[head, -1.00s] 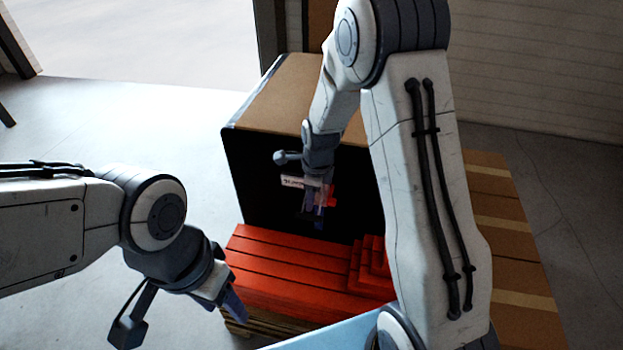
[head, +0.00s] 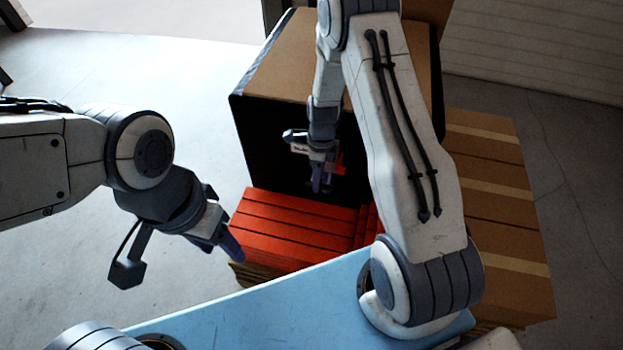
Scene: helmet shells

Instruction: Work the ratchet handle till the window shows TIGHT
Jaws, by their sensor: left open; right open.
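The ratchet is hard to make out. My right gripper points down in front of that dark face and is open. Whether it touches the red part I cannot tell. No window reading TIGHT can be read; the label's print is too small. My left gripper (head: 229,242) is open and empty, left of the red stack, away from the label.
A large brown-topped box (head: 300,62) with a dark front stands on a pallet. Red slabs (head: 295,220) are stacked before it. Brown cartons (head: 490,190) lie at the right. The floor at the left is clear.

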